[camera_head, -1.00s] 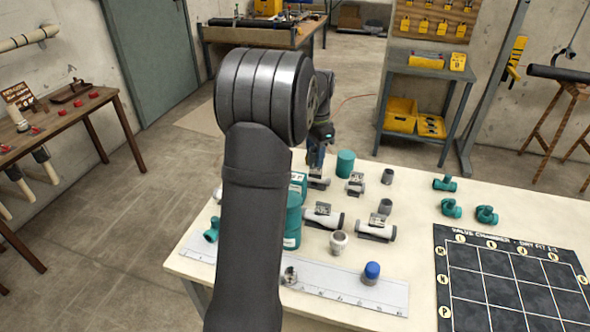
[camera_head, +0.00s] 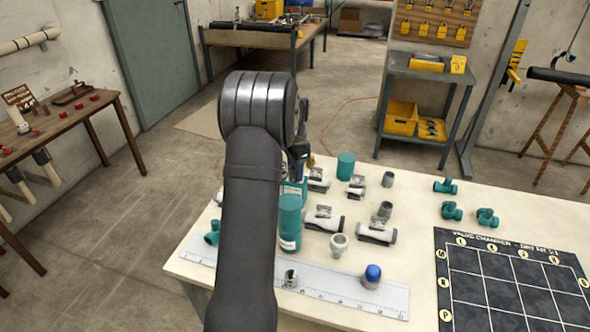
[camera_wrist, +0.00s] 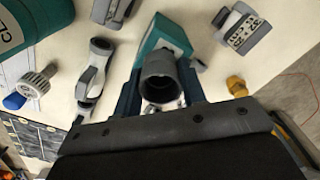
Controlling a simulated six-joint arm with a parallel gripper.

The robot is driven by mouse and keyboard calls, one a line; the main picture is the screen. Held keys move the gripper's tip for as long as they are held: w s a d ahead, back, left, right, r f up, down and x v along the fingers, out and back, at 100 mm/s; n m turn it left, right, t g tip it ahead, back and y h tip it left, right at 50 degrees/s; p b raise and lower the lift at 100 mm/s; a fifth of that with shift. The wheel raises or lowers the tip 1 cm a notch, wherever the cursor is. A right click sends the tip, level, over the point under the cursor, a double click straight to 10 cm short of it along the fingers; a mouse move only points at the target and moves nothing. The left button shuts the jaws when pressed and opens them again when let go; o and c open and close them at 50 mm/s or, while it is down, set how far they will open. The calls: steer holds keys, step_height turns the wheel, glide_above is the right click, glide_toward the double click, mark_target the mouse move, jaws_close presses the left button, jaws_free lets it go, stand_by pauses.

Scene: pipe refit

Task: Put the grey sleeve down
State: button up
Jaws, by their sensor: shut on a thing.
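The grey sleeve (camera_wrist: 160,78), a short dark tube with its open end towards the camera, is held between the two fingers of my gripper (camera_wrist: 161,92) in the wrist view. A teal block (camera_wrist: 166,40) shows just beyond it; I cannot tell whether they touch. In the head view my gripper (camera_head: 297,166) is at the table's far left part, mostly hidden behind my arm, and the held sleeve cannot be made out. Two other grey sleeves, one upright on the table (camera_head: 387,179) and one by a valve (camera_head: 386,209), stand to the right.
Grey-and-white valves (camera_head: 323,219) stand close by, with a teal cylinder (camera_head: 346,165) behind and a teal can (camera_head: 290,222) in front. A brass fitting (camera_wrist: 237,86) is right of my gripper. Teal fittings (camera_head: 452,211) and a black grid mat (camera_head: 490,285) lie right.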

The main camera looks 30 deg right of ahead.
steer(key=shift+f, duration=0.15)
steer(key=o, duration=0.9)
steer(key=shift+o, duration=0.2)
step_height(320, 180, up, 12)
steer(key=shift+r, duration=0.2)
